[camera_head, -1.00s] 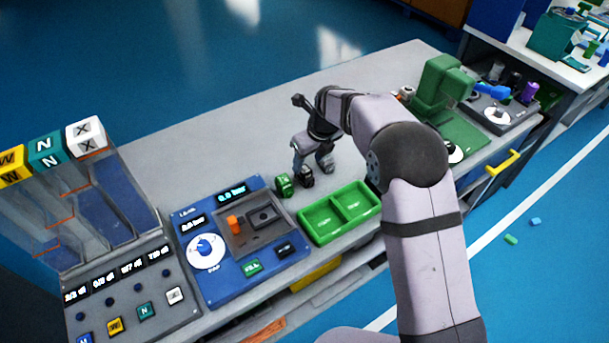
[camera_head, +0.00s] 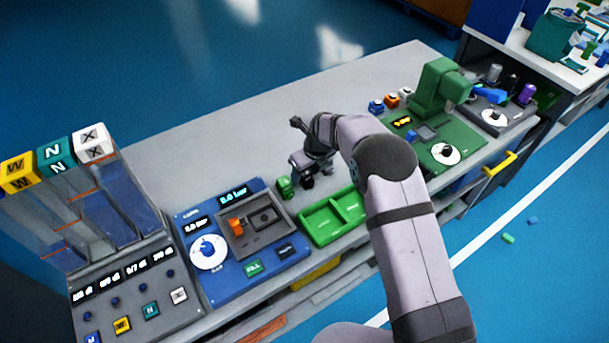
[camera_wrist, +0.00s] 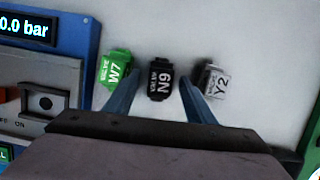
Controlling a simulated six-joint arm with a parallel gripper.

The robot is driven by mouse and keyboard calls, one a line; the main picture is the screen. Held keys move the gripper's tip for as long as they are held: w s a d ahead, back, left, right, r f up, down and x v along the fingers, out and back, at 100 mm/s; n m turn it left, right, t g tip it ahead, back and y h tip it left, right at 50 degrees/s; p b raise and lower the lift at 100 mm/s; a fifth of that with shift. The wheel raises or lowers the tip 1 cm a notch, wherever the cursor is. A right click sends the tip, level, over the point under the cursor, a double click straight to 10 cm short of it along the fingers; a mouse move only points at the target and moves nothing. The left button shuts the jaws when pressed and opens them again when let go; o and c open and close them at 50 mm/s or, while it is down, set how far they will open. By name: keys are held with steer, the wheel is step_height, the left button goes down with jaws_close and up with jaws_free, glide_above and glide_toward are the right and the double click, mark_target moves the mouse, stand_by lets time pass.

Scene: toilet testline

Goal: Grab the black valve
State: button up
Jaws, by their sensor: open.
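The black valve (camera_wrist: 160,78), marked N9, stands on the grey bench top in the middle of the wrist view. In the head view the black valve (camera_head: 307,182) shows small below my gripper (camera_head: 312,170), which partly covers it. In the wrist view my gripper (camera_wrist: 161,92) is open, with one blue-grey finger on each side of the black valve. A gap shows between the valve and each finger. I cannot tell how deep the fingers reach around it.
A green valve (camera_wrist: 113,68), marked W7, stands close beside the left finger. A grey-white valve (camera_wrist: 212,82), marked Y2, stands close beside the right finger. A green two-part tray (camera_head: 322,222) and a blue test panel (camera_head: 205,280) are nearby. The bench behind is clear.

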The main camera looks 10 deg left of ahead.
steer(key=shift+c, duration=0.6)
steer(key=c, duration=1.1)
steer(key=shift+r, duration=0.1)
